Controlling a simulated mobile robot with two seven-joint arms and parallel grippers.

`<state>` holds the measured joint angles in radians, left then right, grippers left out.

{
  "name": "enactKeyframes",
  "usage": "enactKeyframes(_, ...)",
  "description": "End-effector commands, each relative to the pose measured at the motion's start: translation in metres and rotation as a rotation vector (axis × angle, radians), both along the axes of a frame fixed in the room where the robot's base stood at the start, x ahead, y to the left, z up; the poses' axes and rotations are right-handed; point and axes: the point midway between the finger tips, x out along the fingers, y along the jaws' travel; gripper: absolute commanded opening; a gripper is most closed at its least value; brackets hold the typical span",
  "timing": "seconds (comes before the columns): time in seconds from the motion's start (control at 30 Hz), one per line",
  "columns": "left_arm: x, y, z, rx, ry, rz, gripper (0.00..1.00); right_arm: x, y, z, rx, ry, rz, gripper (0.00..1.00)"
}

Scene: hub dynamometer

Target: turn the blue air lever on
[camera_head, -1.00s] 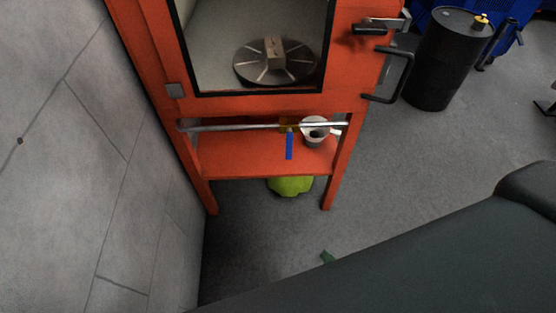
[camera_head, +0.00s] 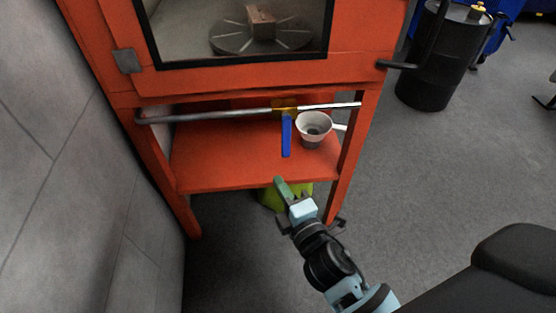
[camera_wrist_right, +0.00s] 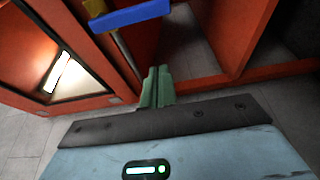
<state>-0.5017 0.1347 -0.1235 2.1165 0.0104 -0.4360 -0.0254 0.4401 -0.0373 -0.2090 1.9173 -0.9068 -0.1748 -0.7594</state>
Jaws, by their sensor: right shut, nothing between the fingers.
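The blue air lever (camera_head: 286,136) hangs down from a yellow valve body (camera_head: 284,105) on a horizontal metal pipe (camera_head: 215,114) across the front of the orange cabinet. It stands crosswise to the pipe. My right gripper (camera_head: 280,186) has green fingers, shut and empty, below and apart from the lever. In the right wrist view the lever (camera_wrist_right: 130,17) is at the top, beyond and left of the shut fingers (camera_wrist_right: 157,88). My left gripper is in neither view.
A white funnel-like cup (camera_head: 313,127) sits on the orange lower shelf (camera_head: 225,160), right of the lever. A yellow-green object (camera_head: 268,196) is under the shelf, partly behind my gripper. A black drum (camera_head: 437,62) stands at the right. Grey floor is open right of the cabinet.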

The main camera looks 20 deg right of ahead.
Motion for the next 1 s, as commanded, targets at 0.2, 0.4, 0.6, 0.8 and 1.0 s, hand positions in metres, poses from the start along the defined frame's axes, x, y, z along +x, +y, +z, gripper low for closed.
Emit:
enactKeyframes(0.2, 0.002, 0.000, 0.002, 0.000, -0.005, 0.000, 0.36, 0.000, 0.000, 0.001, 0.000, -0.001, 0.000, 0.00)
enactKeyframes(0.4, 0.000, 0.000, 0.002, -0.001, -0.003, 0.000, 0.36, 0.004, 0.000, 0.001, 0.001, -0.002, 0.000, 0.00)
enactKeyframes(0.6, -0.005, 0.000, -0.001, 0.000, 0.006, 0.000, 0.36, 0.028, 0.001, 0.001, 0.001, -0.002, 0.000, 0.00)
enactKeyframes(0.8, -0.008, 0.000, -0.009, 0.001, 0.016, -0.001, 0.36, 0.062, 0.003, 0.000, 0.002, -0.001, 0.000, 0.00)
enactKeyframes(1.0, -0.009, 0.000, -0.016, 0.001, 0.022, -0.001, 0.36, 0.096, 0.005, 0.000, 0.002, 0.000, 0.000, 0.00)
